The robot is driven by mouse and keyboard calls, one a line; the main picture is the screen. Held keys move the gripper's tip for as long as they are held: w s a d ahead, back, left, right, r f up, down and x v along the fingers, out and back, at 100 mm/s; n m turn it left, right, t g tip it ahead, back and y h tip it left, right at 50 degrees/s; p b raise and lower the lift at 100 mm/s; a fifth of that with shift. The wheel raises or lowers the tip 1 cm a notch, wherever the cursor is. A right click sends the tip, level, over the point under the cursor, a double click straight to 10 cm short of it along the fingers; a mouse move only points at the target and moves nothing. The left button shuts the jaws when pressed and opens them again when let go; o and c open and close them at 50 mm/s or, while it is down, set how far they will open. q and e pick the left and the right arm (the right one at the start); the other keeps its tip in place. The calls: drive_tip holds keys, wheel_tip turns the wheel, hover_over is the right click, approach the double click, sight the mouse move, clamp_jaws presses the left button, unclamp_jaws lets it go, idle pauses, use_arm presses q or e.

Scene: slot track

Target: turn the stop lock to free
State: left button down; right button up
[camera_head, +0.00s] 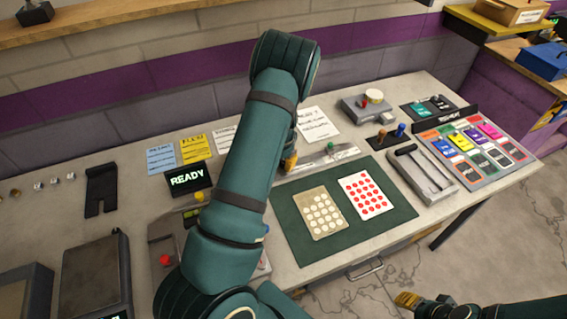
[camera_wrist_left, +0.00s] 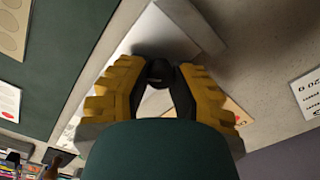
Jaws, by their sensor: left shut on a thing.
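My left gripper (camera_head: 289,163) reaches down behind the green mat, mostly hidden by my forearm in the head view. In the left wrist view its yellow fingers (camera_wrist_left: 160,80) are closed around a small dark round knob (camera_wrist_left: 159,71) over a pale metal plate (camera_wrist_left: 142,45). The knob is likely the stop lock, but no marking on it can be read. In the head view the plate (camera_head: 345,154) carries a green knob (camera_head: 331,147) to the right of my gripper. My right gripper (camera_head: 408,299) is at the bottom edge, off the table; its jaws are unclear.
A green mat (camera_head: 395,217) with two dotted cards lies in front of the plate. A grey slotted fixture (camera_head: 437,180) and a coloured card rack (camera_head: 500,160) stand to the right.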

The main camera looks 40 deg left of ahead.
use_arm(q)
drive_tip(key=shift+n, duration=2.2)
drive_tip(key=c, duration=0.8)
unclamp_jaws()
drive_tip(key=shift+f, duration=0.1)
drive_tip(key=shift+a, duration=0.2)
drive_tip(key=shift+r, duration=0.7)
drive_tip(key=shift+d+r, duration=0.15)
drive_tip(key=shift+r, duration=1.55)
drive_tip(key=shift+d+r, duration=0.1)
drive_tip(key=shift+r, duration=1.6)
drive_tip(key=shift+w, duration=0.1)
